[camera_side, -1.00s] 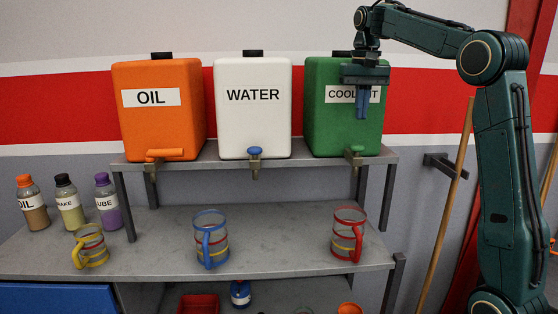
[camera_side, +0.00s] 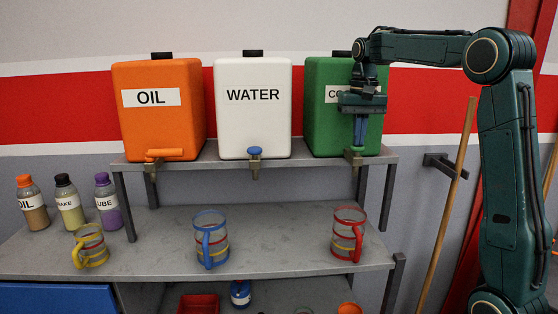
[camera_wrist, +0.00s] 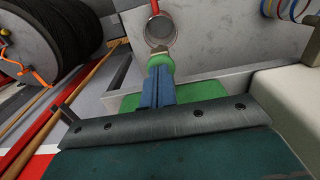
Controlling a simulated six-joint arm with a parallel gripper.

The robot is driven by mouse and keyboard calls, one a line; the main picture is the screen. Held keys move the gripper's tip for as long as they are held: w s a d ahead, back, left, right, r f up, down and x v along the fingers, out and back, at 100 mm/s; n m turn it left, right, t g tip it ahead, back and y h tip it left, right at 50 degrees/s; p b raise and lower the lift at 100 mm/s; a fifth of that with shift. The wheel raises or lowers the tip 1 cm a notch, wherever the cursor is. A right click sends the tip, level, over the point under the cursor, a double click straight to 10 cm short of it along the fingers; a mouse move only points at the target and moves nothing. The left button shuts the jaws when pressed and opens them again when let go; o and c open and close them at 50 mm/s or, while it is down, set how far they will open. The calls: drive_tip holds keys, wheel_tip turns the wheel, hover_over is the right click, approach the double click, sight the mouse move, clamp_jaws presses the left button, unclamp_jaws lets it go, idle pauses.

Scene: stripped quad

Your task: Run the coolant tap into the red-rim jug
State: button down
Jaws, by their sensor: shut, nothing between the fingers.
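The green coolant tank (camera_side: 325,125) stands on the upper shelf. Its tap (camera_side: 354,157) is at the tank's lower front, and its green handle (camera_wrist: 161,66) shows in the wrist view. My gripper (camera_side: 358,147) points down with its blue fingers shut, the tips at the tap handle and hiding most of it in the side view. The wrist view shows the gripper (camera_wrist: 160,78) with its tips at the handle, apparently touching. The red-rim jug (camera_side: 348,234) stands upright on the lower bench below the tap. Its round mouth (camera_wrist: 161,31) shows beyond the tap in the wrist view. No flow is visible.
The white water tank (camera_side: 254,110) and orange oil tank (camera_side: 160,120) stand left of the coolant tank. A blue-rim jug (camera_side: 210,240) and a yellow-rim jug (camera_side: 90,247) share the bench. Several bottles (camera_side: 70,205) stand at left. The bench between the red and blue jugs is clear.

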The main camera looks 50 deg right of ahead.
drive_tip(key=shift+f, duration=1.15)
drive_tip(key=shift+r, duration=0.2)
idle(3.3)
wheel_tip(320, 180, up, 14)
drive_tip(key=shift+r, duration=0.15)
idle(0.9)
drive_tip(key=shift+a, duration=0.1)
idle(0.3)
